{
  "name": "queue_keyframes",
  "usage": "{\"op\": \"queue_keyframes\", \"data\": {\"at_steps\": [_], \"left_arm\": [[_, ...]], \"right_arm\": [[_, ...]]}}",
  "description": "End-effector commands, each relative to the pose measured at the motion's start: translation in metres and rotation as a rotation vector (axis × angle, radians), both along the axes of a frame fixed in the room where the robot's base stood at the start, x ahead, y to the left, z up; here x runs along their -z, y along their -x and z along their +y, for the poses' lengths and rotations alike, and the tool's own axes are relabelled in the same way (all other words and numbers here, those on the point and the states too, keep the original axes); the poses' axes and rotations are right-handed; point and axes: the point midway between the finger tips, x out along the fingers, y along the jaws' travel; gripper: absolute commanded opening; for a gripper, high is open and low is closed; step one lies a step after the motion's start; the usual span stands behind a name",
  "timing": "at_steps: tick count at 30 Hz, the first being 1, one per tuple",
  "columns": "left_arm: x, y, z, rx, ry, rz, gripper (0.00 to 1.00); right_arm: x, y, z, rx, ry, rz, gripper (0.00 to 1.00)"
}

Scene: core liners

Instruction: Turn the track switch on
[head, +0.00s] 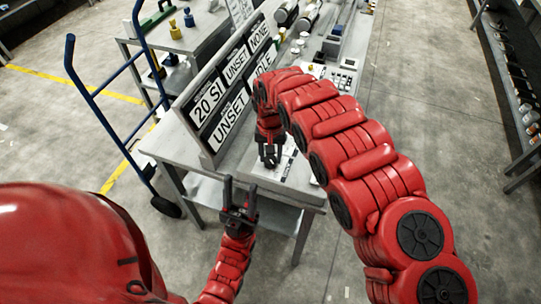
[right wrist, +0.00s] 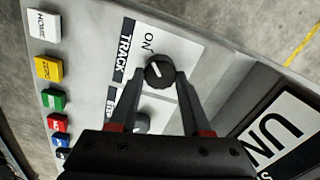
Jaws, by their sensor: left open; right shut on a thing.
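The track switch is a round black knob (right wrist: 160,72) with a white mark, beside the printed words TRACK and ON on a white label (right wrist: 128,45). My right gripper (right wrist: 161,76) has its fingers on both sides of the knob and is shut on it. In the head view my right gripper (head: 270,160) points down at the control panel (head: 297,176) on the bench, and the knob is too small to make out there. My left gripper (head: 240,187) is open and empty, in front of the bench edge.
Several coloured buttons (right wrist: 53,100) line the panel's left side in the wrist view. A second knob (right wrist: 141,122) is partly hidden by my gripper. A sign board (head: 212,112) stands along the bench. A blue hand truck (head: 105,95) stands at left. Floor is clear at right.

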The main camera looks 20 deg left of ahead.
Motion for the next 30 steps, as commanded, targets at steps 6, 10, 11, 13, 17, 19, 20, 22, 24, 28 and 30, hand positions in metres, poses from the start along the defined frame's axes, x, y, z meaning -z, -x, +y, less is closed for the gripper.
{"op": "queue_keyframes", "data": {"at_steps": [6, 10, 11, 13, 17, 19, 20, 22, 24, 28, 30], "left_arm": [[0.000, 0.000, 0.000, 0.000, 0.000, 0.000, 0.50], [0.000, 0.000, 0.000, 0.000, 0.000, 0.000, 0.50], [0.000, 0.000, 0.000, 0.000, 0.000, 0.000, 0.50], [0.000, 0.000, 0.000, 0.000, 0.000, 0.000, 0.50], [0.000, 0.000, 0.000, 0.000, 0.000, 0.000, 0.50], [0.000, 0.000, 0.000, 0.000, 0.000, 0.000, 0.50], [0.000, 0.000, 0.000, 0.000, 0.000, 0.000, 0.50], [0.001, 0.000, 0.000, 0.000, 0.000, 0.000, 0.50], [0.003, 0.000, 0.000, 0.000, 0.000, 0.000, 0.50], [0.009, 0.000, 0.000, 0.000, 0.000, 0.000, 0.50], [-0.004, 0.000, 0.000, 0.000, 0.000, 0.001, 0.50]], "right_arm": [[0.000, 0.000, 0.000, 0.002, 0.000, 0.001, 0.00], [0.000, 0.000, 0.000, 0.002, 0.000, 0.001, 0.68], [0.000, 0.000, 0.000, 0.001, 0.000, 0.001, 0.73], [0.000, 0.000, 0.000, 0.001, 0.000, 0.001, 0.78], [0.000, 0.000, 0.000, 0.000, 0.000, 0.001, 0.78], [0.000, 0.000, 0.000, 0.000, 0.000, 0.001, 0.78], [0.000, 0.000, 0.000, 0.000, 0.000, 0.000, 0.78], [-0.002, 0.000, 0.000, 0.000, 0.000, 0.000, 0.78], [-0.007, -0.001, 0.000, 0.000, -0.001, -0.002, 0.78], [-0.025, -0.001, 0.000, -0.001, -0.001, -0.004, 0.78], [-0.051, -0.004, -0.001, 0.003, -0.003, -0.005, 0.78]]}}
